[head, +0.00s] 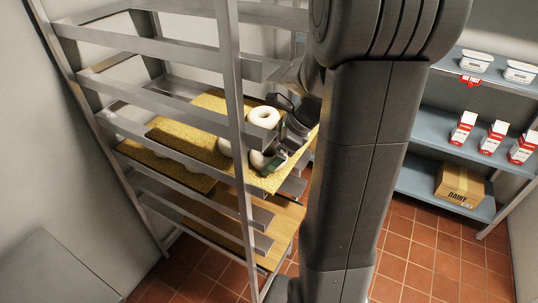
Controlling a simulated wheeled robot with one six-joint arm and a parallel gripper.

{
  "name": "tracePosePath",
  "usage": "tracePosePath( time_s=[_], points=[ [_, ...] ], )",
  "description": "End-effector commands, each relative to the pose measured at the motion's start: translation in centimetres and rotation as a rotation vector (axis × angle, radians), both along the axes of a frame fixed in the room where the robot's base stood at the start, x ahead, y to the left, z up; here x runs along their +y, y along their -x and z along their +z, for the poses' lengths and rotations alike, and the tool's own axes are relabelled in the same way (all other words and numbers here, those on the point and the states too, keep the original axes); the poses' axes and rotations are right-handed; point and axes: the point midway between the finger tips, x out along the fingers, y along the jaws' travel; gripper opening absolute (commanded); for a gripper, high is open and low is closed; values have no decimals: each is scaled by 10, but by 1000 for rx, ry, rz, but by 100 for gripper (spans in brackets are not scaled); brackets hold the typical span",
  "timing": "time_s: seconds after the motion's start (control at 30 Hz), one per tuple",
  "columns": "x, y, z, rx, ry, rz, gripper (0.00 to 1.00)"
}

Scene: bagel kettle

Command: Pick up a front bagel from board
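Pale ring-shaped bagels sit on a yellow, grainy board (213,103) on a middle level of the metal rack. One bagel (264,117) is at the right part of the board. Another bagel (257,161) lies nearer, beside my gripper (277,157). A third pale bagel (225,147) is partly hidden behind a rack post. My dark gripper reaches in from the right, low over the board's near right edge. Its fingertips are small and partly hidden, so I cannot tell whether they are open or touch the nearer bagel.
The rack's upright post (232,90) and side rails stand in front of the board. Another yellow board (165,165) with pale shapes sits lower left. Blue shelves (410,180) at right hold tubs, red-white cartons and a cardboard box (459,185). Tiled floor (425,250) is clear between.

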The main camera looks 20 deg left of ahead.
Motion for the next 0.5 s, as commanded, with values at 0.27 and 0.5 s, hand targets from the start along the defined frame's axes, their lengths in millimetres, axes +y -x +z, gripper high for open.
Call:
tracePosePath(
  time_s=[0.27,0.5],
  points=[
    [0,0,1,-1,0,-1,70],
    [0,0,3,-2,-2,1,70]
  ],
)
